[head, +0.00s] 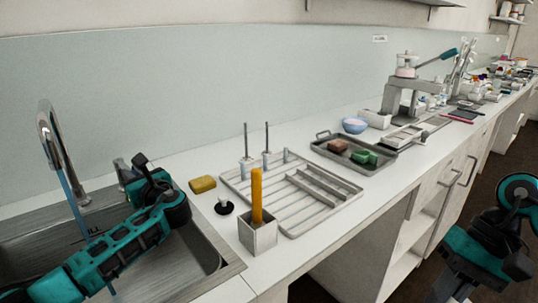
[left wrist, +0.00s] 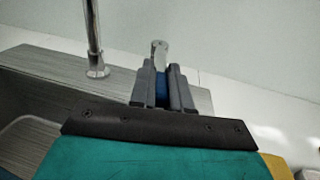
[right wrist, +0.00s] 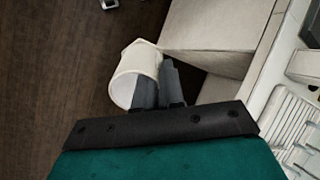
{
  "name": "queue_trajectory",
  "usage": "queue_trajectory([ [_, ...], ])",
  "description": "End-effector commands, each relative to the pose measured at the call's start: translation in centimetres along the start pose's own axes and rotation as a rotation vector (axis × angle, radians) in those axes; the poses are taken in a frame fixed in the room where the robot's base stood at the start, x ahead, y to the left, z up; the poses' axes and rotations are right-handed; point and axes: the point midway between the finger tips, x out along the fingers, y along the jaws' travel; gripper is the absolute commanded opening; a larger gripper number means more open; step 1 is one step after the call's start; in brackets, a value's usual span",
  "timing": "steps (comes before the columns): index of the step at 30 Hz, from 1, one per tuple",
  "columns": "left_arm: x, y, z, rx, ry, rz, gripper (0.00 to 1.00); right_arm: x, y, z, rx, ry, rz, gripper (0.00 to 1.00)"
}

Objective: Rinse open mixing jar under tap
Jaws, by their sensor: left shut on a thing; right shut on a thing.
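The tap (head: 52,140) has a curved chrome spout over the sink (head: 205,260), and a blue stream of water (head: 72,195) falls from it. My left gripper (head: 135,170) is shut on the tap's lever, a grey post with a blue part that shows between the fingers in the left wrist view (left wrist: 160,50). My right gripper (right wrist: 158,92) is shut on the wall of an open white mixing jar (right wrist: 135,68). The jar is tilted, over the brown floor beside the counter. In the head view my right arm is at the lower right, and the jar is not visible there.
Right of the sink are a yellow sponge (head: 203,184), a small black-and-white item (head: 224,207), a square holder (head: 258,238) with a yellow stick, and a drying rack (head: 325,211). A grey tray (head: 380,171) stands behind. Open floor lies right of the counter.

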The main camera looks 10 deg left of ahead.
Motion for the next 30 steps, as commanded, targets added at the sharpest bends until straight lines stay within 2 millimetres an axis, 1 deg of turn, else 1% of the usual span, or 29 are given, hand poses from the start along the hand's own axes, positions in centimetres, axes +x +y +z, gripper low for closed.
queue_trajectory([
  [10, 0.0, -0.1, 0.0, 0.0, 0.0, 0.009, 0.0, -0.1, 0.0, 0.0, 0.0, 0.0, 0.0, 0.0],
  [11, 0.0, -0.1, 0.0, 0.0, 0.0, 0.009, 0.2, -0.1, 0.0, 0.0, 0.0, 0.0, 0.0, 0.0],
  [18, 0.0, -0.1, 0.0, 0.0, 0.0, 0.008, 0.43, -0.1, 0.0, 0.0, 0.0, 0.0, 0.0, 0.0],
  [26, -0.1, -0.1, 0.1, 0.0, 0.0, 0.007, 0.43, -0.2, -0.1, 0.1, 0.0, 0.0, 0.0, 0.0],
  [30, -1.1, -0.1, 0.3, 0.001, 0.001, 0.007, 0.43, -1.1, -0.5, 0.4, 0.0, 0.0, 0.0, 0.0],
])
